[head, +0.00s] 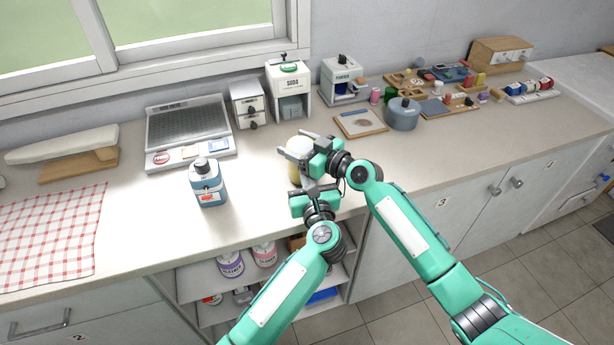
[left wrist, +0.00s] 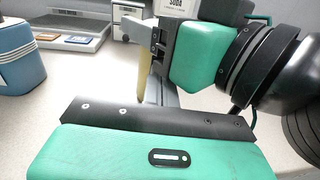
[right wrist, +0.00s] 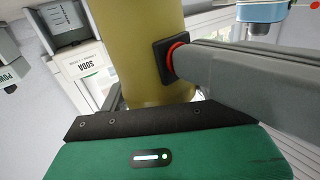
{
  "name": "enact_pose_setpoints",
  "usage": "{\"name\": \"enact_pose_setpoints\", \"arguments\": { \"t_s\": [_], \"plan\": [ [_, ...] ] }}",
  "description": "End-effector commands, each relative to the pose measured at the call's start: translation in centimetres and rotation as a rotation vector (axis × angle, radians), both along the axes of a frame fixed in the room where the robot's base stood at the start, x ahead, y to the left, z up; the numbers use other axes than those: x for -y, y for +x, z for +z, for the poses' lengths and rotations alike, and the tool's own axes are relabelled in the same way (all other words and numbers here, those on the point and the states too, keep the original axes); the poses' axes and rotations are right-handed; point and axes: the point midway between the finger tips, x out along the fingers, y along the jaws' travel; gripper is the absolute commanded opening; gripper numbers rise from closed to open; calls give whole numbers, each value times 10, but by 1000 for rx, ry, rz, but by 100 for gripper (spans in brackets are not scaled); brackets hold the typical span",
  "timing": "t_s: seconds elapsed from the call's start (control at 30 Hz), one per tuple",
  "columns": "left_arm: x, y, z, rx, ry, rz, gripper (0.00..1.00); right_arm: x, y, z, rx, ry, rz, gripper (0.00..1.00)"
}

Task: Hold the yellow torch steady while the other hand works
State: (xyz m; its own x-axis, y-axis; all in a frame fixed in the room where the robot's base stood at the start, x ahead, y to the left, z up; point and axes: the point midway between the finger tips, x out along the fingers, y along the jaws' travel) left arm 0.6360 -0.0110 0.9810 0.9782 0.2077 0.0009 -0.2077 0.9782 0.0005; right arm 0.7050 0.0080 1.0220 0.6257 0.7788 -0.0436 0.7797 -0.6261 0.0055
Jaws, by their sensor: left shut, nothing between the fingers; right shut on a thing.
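The yellow torch (head: 294,173) stands upright near the counter's front edge, partly hidden by my grippers. It fills the upper middle of the right wrist view (right wrist: 150,50) and shows as a narrow strip in the left wrist view (left wrist: 145,78). My right gripper (head: 293,144) is shut around its upper part. My left gripper (head: 306,178) is shut and empty, close beside the torch. In the right wrist view a grey finger bar reaches a black square plate with a red ring (right wrist: 170,61) on the torch's side. The bar's tip covers the ring's middle; I cannot tell whether it presses.
A blue-and-white canister (head: 208,184) stands to the left, with a grey tray device (head: 188,130) behind it. A soda dispenser (head: 288,90) is at the back. A grey pot (head: 402,114) and framed board (head: 360,122) stand right. The counter between canister and torch is clear.

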Motion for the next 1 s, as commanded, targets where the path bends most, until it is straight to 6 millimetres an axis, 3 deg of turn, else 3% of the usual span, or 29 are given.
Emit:
{"name": "enact_pose_setpoints", "arguments": {
  "t_s": [0.03, 0.17, 0.6, 1.0],
  "plan": [
    [-2, 3, 2, 5, 2, 1, 0, -8, -8, -7, -17, -2, 21, 33],
    [1, -6, 2, 5, 1, 0, 0, -8, -8, -8, -19, -1, 21, 33],
    [14, -66, -1, 0, 0, 0, 0, -5, -6, -11, -20, -7, 14, 33],
    [16, -74, 0, 1, 0, 0, 0, -4, -5, -13, -21, -10, 12, 33]
  ]
}}
